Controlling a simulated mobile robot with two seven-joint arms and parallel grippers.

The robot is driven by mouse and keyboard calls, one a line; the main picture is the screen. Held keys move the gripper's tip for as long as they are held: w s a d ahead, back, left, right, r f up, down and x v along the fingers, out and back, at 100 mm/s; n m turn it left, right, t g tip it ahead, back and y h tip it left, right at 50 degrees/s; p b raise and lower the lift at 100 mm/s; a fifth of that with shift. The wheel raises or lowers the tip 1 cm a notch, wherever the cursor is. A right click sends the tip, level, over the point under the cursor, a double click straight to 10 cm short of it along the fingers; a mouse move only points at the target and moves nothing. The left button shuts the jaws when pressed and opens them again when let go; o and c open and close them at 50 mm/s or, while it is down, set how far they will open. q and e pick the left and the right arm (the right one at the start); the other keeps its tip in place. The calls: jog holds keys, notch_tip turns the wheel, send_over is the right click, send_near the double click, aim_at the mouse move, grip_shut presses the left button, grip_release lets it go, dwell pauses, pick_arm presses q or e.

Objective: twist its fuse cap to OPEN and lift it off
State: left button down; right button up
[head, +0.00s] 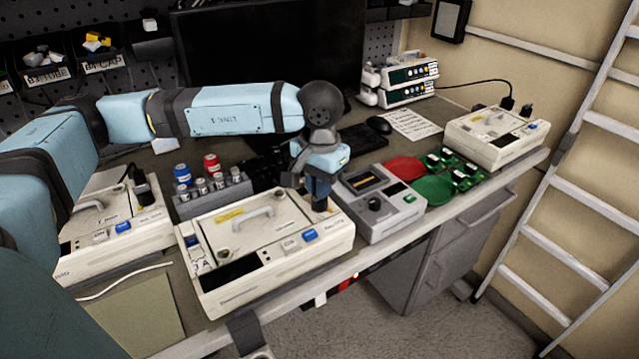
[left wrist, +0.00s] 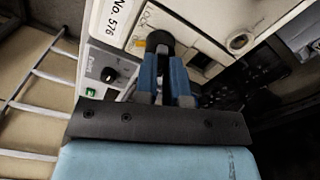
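The middle pump (head: 235,285), a cream case with a grey handle, stands near the bench's front edge. In the left wrist view its case (left wrist: 205,45) shows a "No. 576" label and lock lettering beside a round black fuse cap (left wrist: 160,41). My left gripper (head: 320,200) points down at the pump's right rear corner. In the left wrist view its two blue fingers (left wrist: 164,62) reach the cap, one on each side. I cannot tell whether they press on it. In the head view the gripper hides the cap. My right gripper is not in view.
A grey tester box (head: 380,203) stands just right of the pump. A rack (head: 213,195) with several small cylinders is behind it. Another pump (head: 115,235) is at left, a third (head: 497,138) at far right. Red (head: 405,168) and green (head: 433,190) discs lie between.

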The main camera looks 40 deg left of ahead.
pick_arm(q)
jog(key=shift+r, duration=0.15)
jog(key=shift+r, duration=0.2)
jog(key=shift+r+p, duration=1.05)
jog(key=shift+r, duration=1.15)
